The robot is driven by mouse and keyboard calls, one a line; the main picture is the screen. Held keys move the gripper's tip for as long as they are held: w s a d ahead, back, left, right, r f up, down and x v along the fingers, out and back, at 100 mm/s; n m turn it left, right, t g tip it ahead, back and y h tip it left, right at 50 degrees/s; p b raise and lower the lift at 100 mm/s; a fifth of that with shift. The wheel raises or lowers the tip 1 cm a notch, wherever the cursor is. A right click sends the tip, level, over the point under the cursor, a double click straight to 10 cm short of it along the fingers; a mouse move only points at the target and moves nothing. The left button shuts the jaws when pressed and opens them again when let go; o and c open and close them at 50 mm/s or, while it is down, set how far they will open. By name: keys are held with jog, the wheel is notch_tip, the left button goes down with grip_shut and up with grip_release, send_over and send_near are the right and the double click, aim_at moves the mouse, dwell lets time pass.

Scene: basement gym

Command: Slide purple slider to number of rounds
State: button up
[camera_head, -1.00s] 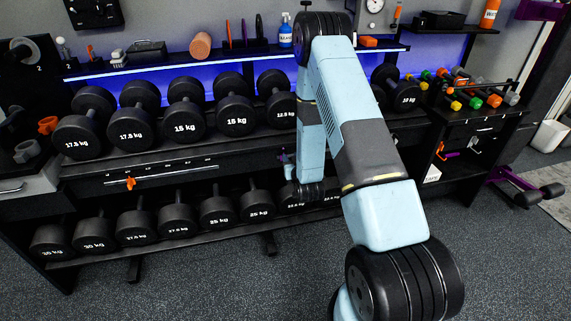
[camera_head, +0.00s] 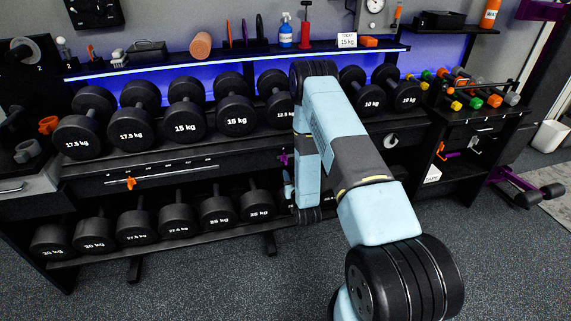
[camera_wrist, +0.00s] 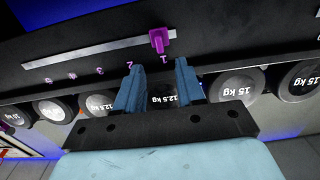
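In the wrist view the purple slider (camera_wrist: 160,39) sits on a pale slot track (camera_wrist: 100,51) by the purple number 1. Purple numbers 2, 3 and further ones run leftward along the track. My gripper (camera_wrist: 159,66) is open and empty, its two blue fingers pointing toward the slider but apart from it in the picture. In the head view a bit of the purple slider (camera_head: 283,159) shows left of my arm. A blue finger of my gripper (camera_head: 288,187) shows below it, and the rest is hidden by my arm.
An orange slider (camera_head: 131,183) sits on another numbered track to the left. Dumbbells (camera_head: 236,115) fill the shelf above and the one below (camera_head: 216,211). A card reading 15 kg (camera_head: 347,40) and a red pump-like object (camera_head: 305,28) stand on the top shelf.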

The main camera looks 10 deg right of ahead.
aim_at(286, 162)
jog(key=w, duration=0.8)
jog(key=shift+w, duration=0.2)
grip_shut()
